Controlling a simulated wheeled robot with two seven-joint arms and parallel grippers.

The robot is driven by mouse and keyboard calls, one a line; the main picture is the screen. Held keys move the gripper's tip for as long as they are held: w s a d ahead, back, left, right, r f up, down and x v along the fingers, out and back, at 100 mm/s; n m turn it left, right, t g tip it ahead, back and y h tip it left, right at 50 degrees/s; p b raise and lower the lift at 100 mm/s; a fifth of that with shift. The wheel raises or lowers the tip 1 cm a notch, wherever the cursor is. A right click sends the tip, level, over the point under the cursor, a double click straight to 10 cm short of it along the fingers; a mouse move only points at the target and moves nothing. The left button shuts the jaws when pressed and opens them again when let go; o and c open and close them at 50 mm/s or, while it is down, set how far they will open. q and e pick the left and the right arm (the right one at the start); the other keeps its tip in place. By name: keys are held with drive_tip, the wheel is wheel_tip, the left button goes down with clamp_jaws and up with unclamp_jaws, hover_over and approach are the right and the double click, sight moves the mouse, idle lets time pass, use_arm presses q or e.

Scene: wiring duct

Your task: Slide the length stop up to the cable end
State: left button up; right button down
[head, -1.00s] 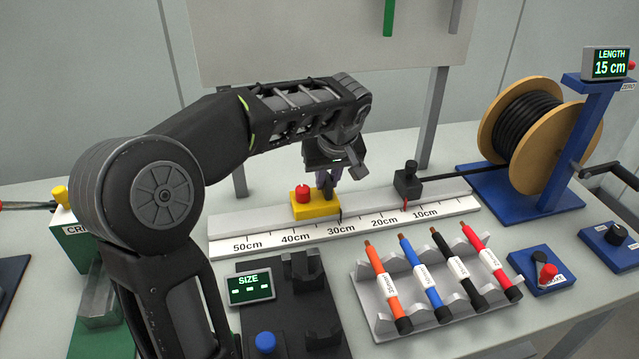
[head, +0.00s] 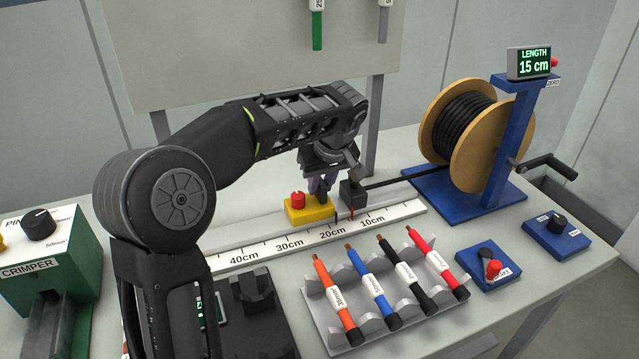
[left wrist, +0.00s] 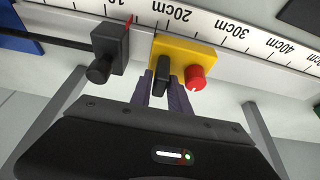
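The length stop (head: 312,213) is a yellow block with a red knob and a black upright handle, sitting on the ruler rail. Its black pointer is a little short of the 20cm mark, on the lower-number side. My left gripper (head: 322,187) is shut on the handle, with purple fingers on both sides of it in the left wrist view (left wrist: 163,88). The black cable (head: 395,180) runs from the spool into a dark block (head: 353,196) with a red mark near 15cm. The cable end is not clearly visible. A small gap separates the stop and the block. My right gripper is out of view.
The ruler rail (head: 390,212) runs in front of the spool stand (head: 470,200). The display (head: 529,63) reads 15 cm. A rack (head: 365,325) with several coloured cable pieces lies in front. A green crimper (head: 50,255) stands left.

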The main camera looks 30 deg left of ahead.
use_arm(q)
drive_tip(key=shift+o, duration=1.4)
drive_tip(key=v, duration=0.7)
drive_tip(key=shift+s+r, duration=0.15)
drive_tip(key=shift+r, duration=0.2)
drive_tip(key=shift+o, duration=0.5)
drive_tip(key=shift+d, duration=0.1)
